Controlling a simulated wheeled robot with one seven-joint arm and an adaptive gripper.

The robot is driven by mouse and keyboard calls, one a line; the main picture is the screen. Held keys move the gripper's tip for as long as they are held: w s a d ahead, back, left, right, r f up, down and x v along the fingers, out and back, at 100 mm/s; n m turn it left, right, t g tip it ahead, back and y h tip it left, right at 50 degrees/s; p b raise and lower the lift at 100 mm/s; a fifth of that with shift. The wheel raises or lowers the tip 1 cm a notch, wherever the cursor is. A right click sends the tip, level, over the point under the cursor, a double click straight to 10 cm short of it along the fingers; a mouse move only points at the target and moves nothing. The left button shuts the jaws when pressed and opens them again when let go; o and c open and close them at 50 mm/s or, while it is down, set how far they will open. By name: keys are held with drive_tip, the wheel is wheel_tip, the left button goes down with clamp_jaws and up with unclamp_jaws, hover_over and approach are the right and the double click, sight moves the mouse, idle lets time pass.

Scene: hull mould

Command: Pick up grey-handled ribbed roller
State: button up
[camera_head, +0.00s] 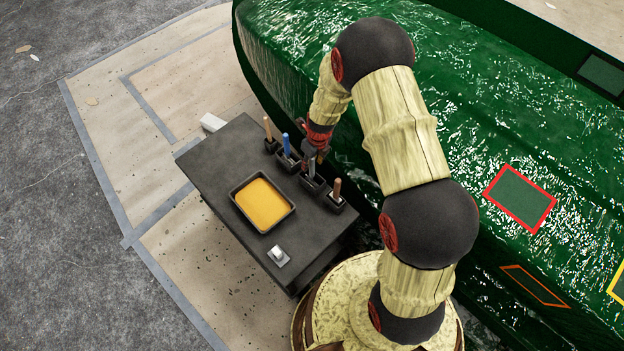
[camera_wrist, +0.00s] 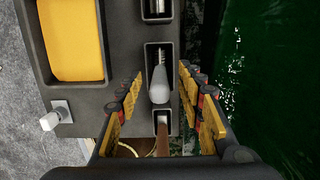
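The grey-handled ribbed roller (camera_wrist: 159,88) stands in a dark slot holder on the cart top, its grey handle pointing up towards the wrist camera. Its grey handle also shows in the head view (camera_head: 311,168), just below my gripper (camera_head: 318,152). In the wrist view my gripper (camera_wrist: 160,82) is open, with yellow-padded fingers left and right of the grey handle and a gap on both sides. Part of the roller is hidden inside the holder.
A brown-handled tool (camera_head: 337,187), a blue-handled tool (camera_head: 286,145) and a wooden-handled tool (camera_head: 268,128) stand in neighbouring holders. A tray of yellow liquid (camera_head: 264,205) and a small pale block (camera_head: 278,256) are on the dark cart (camera_head: 212,160). The green hull (camera_head: 500,110) rises close at right.

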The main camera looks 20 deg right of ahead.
sight(312, 172)
drive_tip(key=f, duration=0.2)
drive_tip(key=f+b, duration=0.1)
drive_tip(key=f, duration=0.1)
drive_tip(key=shift+w+a, duration=0.1)
drive_tip(key=shift+w, duration=0.15)
drive_tip(key=shift+c, duration=1.3)
clamp_jaws()
drive_tip(key=shift+r, duration=0.1)
